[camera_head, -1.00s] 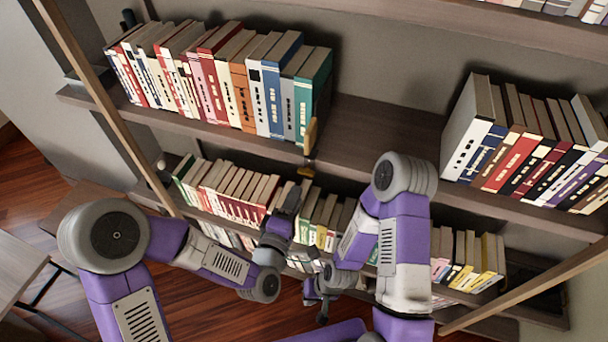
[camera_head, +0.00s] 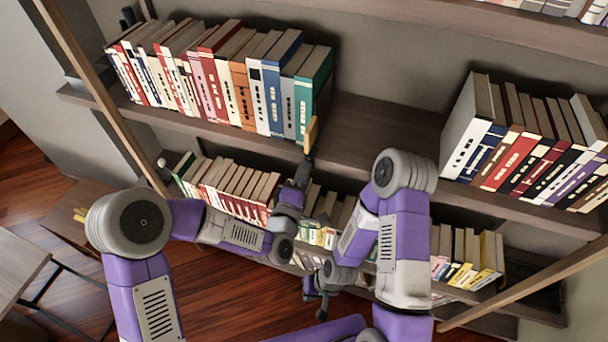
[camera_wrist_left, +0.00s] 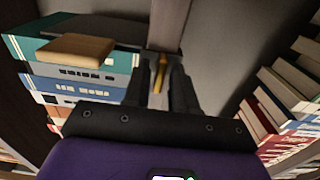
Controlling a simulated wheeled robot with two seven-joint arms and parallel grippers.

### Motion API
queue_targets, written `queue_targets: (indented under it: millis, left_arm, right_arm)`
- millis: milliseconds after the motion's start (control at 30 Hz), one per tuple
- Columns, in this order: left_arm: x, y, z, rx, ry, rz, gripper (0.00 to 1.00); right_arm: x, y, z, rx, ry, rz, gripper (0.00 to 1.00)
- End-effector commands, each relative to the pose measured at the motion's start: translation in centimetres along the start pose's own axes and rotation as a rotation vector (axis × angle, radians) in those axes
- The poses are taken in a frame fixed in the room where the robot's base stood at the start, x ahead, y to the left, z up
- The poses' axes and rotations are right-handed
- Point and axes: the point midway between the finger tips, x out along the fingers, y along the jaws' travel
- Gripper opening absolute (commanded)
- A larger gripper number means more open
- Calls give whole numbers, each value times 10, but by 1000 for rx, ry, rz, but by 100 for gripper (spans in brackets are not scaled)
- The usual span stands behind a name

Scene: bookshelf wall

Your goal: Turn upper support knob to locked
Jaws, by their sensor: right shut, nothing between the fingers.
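A small yellow knob (camera_wrist_left: 161,72) shows in the left wrist view, on a grey bracket at the shelf edge. Its turn position is hard to tell. In the head view it is hidden behind my left gripper (camera_head: 304,165), which reaches up to the upper shelf's front edge. In the left wrist view the two dark fingers of my left gripper (camera_wrist_left: 160,85) stand apart on either side of the knob, with a gap visible. My right gripper (camera_head: 320,298) is shut and empty, low in front of the lower shelf.
A tan wooden block (camera_head: 311,135) stands at the upper shelf edge beside a teal book (camera_head: 314,90). Books fill the shelf's left and right ends; the upper shelf (camera_head: 385,130) is bare between. Lower books (camera_head: 235,190) sit close to my left arm.

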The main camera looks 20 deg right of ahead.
Motion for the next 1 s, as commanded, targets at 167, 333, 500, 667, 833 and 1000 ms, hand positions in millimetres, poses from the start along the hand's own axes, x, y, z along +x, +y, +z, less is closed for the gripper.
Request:
queue_targets:
  millis: [167, 333, 500, 667, 833, 1000]
  left_arm:
    - [0, 0, 0, 0, 1, 0, 0]
    - [0, 0, 0, 1, 1, 0, 0]
    - [0, 0, 0, 19, 1, 2, 0]
    - [0, -2, 0, 80, 2, 3, 0]
    - [0, -3, 0, 195, 1, 5, 0]
    - [0, -4, 0, 348, 2, 5, 0]
  right_arm:
    - [0, 0, 0, 0, 0, 0, 0]
    - [0, 0, 0, 0, 0, 0, 0]
    - [3, 1, 0, 0, 0, 0, 0]
    - [13, 5, -1, 0, 0, 0, 0]
    - [29, 11, -1, 0, 0, 0, 0]
    - [48, 18, -2, 0, 0, 0, 0]
